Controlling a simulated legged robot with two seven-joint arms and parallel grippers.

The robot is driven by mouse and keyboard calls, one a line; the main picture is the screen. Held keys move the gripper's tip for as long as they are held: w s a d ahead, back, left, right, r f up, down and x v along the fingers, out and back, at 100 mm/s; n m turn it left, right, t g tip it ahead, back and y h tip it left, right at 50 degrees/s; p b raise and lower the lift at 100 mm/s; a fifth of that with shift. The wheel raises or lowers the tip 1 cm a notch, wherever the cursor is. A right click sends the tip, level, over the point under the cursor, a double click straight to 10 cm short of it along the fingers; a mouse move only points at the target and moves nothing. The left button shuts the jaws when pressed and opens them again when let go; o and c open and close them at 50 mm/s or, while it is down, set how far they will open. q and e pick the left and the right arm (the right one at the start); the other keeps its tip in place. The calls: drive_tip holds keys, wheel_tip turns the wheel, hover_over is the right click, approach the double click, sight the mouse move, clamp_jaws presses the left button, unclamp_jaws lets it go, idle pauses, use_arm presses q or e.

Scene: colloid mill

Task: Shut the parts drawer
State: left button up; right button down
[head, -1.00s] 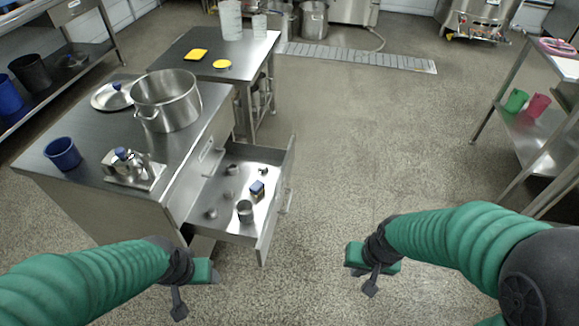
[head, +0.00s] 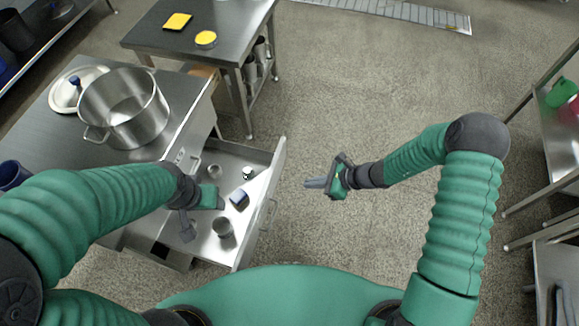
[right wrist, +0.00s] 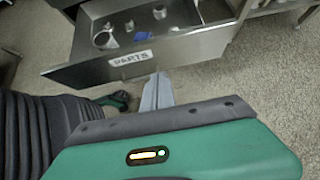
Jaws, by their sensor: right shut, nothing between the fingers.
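The parts drawer (head: 262,200) is a steel drawer pulled out from the steel bench (head: 52,130), and small metal parts and a blue-topped block lie in it. Its front also shows in the right wrist view (right wrist: 90,72), with a "PARTS" label (right wrist: 131,58). A bar handle (head: 268,214) is on the front. My right gripper (head: 308,184) is shut and empty, to the right of the drawer front and apart from it, its fingers pointing towards it. My left gripper (head: 187,228) is over the drawer's near left side in the head view; its finger gap cannot be made out.
A large pot (head: 122,110) and a lid (head: 70,92) stand on the bench. A second steel table (head: 225,28) with yellow items is behind. A steel rack (head: 553,165) is at the right. The floor (head: 365,110) between is clear.

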drive_tip(key=b, duration=0.2)
approach(269, 185)
drive_tip(key=b+x, duration=0.1)
drive_tip(key=x, duration=0.4)
drive_tip(key=shift+f, duration=0.35)
drive_tip(key=shift+w+a, duration=0.15)
drive_tip(key=shift+a, duration=0.35)
use_arm(q)
drive_tip(key=f, duration=0.2)
drive_tip(key=a+f, duration=0.1)
drive_tip(key=shift+s+f, duration=0.35)
drive_tip(key=shift+d+b, duration=0.1)
drive_tip(key=shift+b, duration=0.2)
use_arm(e)
drive_tip(key=shift+d, duration=0.1)
